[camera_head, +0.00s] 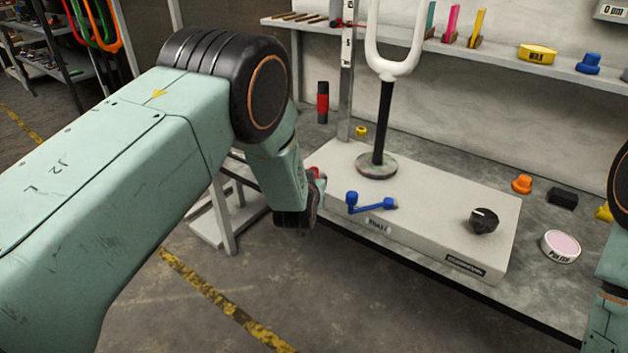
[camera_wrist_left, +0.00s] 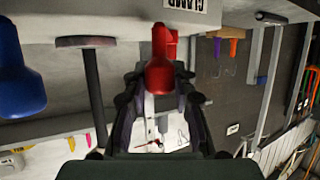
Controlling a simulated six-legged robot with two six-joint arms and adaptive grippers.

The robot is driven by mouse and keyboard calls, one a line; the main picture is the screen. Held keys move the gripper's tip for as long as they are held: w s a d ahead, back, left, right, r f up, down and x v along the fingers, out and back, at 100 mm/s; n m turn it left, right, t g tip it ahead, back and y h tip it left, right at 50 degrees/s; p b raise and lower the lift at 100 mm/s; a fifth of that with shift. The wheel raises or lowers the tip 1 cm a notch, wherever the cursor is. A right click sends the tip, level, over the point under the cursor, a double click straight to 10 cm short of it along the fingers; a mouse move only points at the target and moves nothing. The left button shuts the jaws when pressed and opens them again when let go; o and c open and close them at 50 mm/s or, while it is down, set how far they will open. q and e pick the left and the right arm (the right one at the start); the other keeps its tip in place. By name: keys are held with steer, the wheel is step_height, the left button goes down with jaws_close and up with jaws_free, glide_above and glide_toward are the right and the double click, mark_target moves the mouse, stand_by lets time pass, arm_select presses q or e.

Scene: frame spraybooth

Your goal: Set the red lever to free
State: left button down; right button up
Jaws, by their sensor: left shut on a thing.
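The red lever (camera_wrist_left: 159,75) stands between the two fingers of my left gripper (camera_wrist_left: 160,100) in the left wrist view, under a label reading CLAMP (camera_wrist_left: 185,4). In the head view only a small red part of the lever (camera_head: 315,171) shows at the left end of the grey box (camera_head: 440,215); my gripper (camera_head: 316,190) hides the rest. My left gripper is shut on the lever. The lever's set position cannot be read from these views. My right gripper is outside the views; only part of that arm shows at the right edge.
A blue lever (camera_head: 370,204) with a BRAKE label and a black knob (camera_head: 484,220) sit on the box. A black post (camera_head: 382,125) with a white fork (camera_head: 395,60) rises from it. A polish tin (camera_head: 561,246) lies at right. Open floor lies in front.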

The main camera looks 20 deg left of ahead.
arm_select(q)
steer(key=shift+d, duration=0.1)
steer(key=c, duration=1.1)
jaws_free()
steer(key=shift+o, duration=0.2)
steer(key=v, duration=1.2)
steer(key=shift+f, duration=0.1)
steer(key=s+a+f+m+g+p, duration=0.1)
steer(key=s+a+f+g, duration=0.1)
steer(key=s+f+g, duration=0.5)
steer(key=s+a+f+m, duration=0.15)
steer(key=s+f, duration=0.35)
steer(key=s, duration=0.6)
steer(key=s+f+n+g+p, duration=0.1)
steer(key=s+f+g, duration=0.1)
steer(key=s, duration=0.9)
steer(key=s+a+f+g+h+p, duration=0.1)
steer(key=s+g, duration=0.3)
steer(key=s, duration=0.7)
steer(key=shift+a+f+n+p, duration=0.3)
steer(key=shift+f+n, duration=0.05)
steer(key=shift+f, duration=0.1)
